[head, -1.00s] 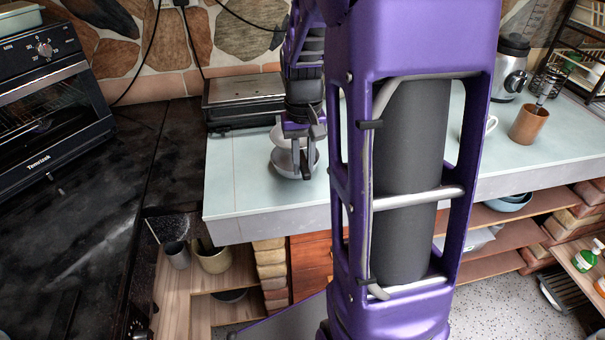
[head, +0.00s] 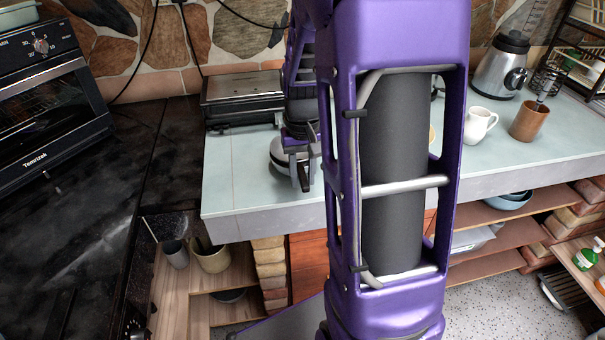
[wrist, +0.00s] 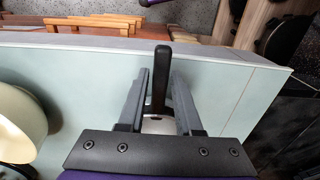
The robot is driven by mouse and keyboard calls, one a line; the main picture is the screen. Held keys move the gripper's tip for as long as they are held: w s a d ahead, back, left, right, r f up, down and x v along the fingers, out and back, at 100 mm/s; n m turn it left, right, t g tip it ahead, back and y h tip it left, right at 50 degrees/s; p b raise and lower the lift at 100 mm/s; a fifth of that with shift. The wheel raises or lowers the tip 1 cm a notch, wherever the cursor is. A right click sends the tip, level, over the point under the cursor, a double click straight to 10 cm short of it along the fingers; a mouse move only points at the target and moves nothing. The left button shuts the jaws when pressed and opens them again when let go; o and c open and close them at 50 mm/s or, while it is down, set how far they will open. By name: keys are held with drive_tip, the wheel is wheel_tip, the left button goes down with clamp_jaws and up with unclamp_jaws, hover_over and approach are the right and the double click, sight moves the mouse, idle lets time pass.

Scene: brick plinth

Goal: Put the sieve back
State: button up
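A dark handle (wrist: 160,82) runs between the two fingers of my gripper (wrist: 160,85) in the wrist view. A bit of rounded grey metal (wrist: 156,125) shows at its base, close to my palm; this looks like the sieve, mostly hidden by the gripper. Narrow gaps show between the handle and each finger, so the gripper is open around it. In the head view, my gripper (head: 300,160) is low over the pale counter (head: 235,185), beside a round grey object (head: 281,153). The dark handle tip also shows there (head: 304,178).
A cream bowl (wrist: 20,118) stands at the left of the wrist view. A contact grill (head: 240,100) is behind on the counter. A white jug (head: 480,124), brown cup (head: 529,121) and blender (head: 501,68) stand to the right. The counter's front-left area is clear.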

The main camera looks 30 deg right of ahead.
drive_tip(key=shift+o, duration=1)
wheel_tip(320, 180, up, 13)
drive_tip(key=p, duration=0.2)
drive_tip(key=shift+w+r, duration=0.1)
drive_tip(key=shift+r, duration=0.1)
